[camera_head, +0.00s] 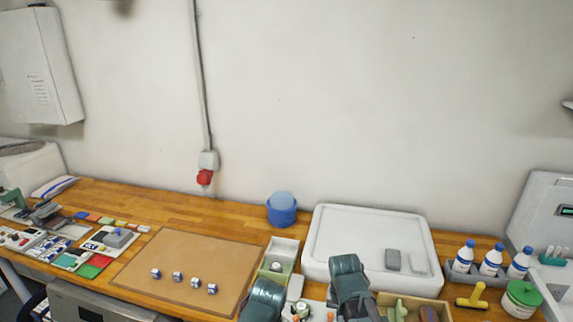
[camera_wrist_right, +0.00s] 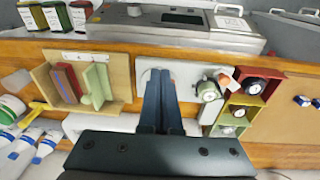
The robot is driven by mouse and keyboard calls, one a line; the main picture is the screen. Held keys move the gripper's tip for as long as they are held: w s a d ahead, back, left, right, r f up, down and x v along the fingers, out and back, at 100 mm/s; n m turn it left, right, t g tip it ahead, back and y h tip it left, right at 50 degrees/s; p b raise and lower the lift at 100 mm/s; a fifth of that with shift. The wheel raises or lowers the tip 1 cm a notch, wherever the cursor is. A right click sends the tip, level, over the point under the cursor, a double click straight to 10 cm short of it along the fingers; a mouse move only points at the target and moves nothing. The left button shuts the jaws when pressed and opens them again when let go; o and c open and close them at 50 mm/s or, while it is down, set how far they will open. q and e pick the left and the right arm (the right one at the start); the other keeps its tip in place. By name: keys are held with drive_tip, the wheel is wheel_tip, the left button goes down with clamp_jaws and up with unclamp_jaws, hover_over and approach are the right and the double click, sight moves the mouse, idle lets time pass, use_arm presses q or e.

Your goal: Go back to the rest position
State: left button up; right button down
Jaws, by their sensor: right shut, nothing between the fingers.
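My right gripper (camera_wrist_right: 158,85) shows in the right wrist view with its two dark fingers together and nothing between them. It is over the work area by a light plate with small round parts (camera_wrist_right: 207,90). In the head view only dark green arm links of mine show at the bottom centre. No fingertips can be made out there, and my left gripper is not visible.
A wooden box with upright coloured pieces (camera_wrist_right: 112,65) lies beside the right fingers. The workbench also holds a brown mat (camera_head: 165,255) with several small cubes, a white tray (camera_head: 370,225), a blue tub (camera_head: 282,215), and bottles (camera_head: 491,262) at right.

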drive_tip(key=s+d+n, duration=0.2)
drive_tip(key=s+n, duration=0.1)
drive_tip(key=s, duration=0.1)
drive_tip(key=s+a+f+n+g+b, duration=0.1)
drive_tip(key=s+a+f+n+b, duration=0.3)
drive_tip(key=a+f+b, duration=0.7)
wheel_tip(320, 180, down, 2)
drive_tip(key=shift+s+f+b, duration=0.1)
drive_tip(key=shift+s+b, duration=0.75)
drive_tip(key=shift+b, duration=0.25)
drive_tip(key=shift+h, duration=0.3)
